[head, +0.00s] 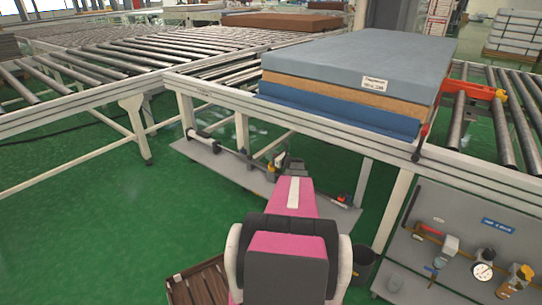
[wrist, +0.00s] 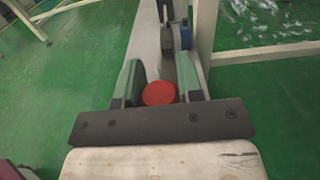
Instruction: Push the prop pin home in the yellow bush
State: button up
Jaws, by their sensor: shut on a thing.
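In the wrist view, my gripper (wrist: 160,76) has its two green fingers on either side of a round red knob (wrist: 159,93), which looks like the head of the prop pin. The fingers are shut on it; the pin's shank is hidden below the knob. In the head view, my gripper (head: 284,161) is low, by the bar under the conveyor, partly covered by my pink arm. A small yellow part (head: 270,172), probably the yellow bush, shows just left of it. Whether the pin is in the bush, and how deep, I cannot tell.
A mattress stack (head: 350,62) lies on the roller conveyor (head: 205,78) above. A grey low shelf (head: 225,165) carries the bar and a red-topped part (head: 343,198). A wooden crate (head: 196,284) and dark bin (head: 363,262) stand near me. A tool panel (head: 440,255) is at right.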

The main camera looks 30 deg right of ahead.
jog(key=shift+f, duration=0.55)
jog(key=o, duration=1.1)
jog(key=v, duration=1)
jog(key=shift+s+d, duration=0.15)
jog(key=shift+s, duration=0.2)
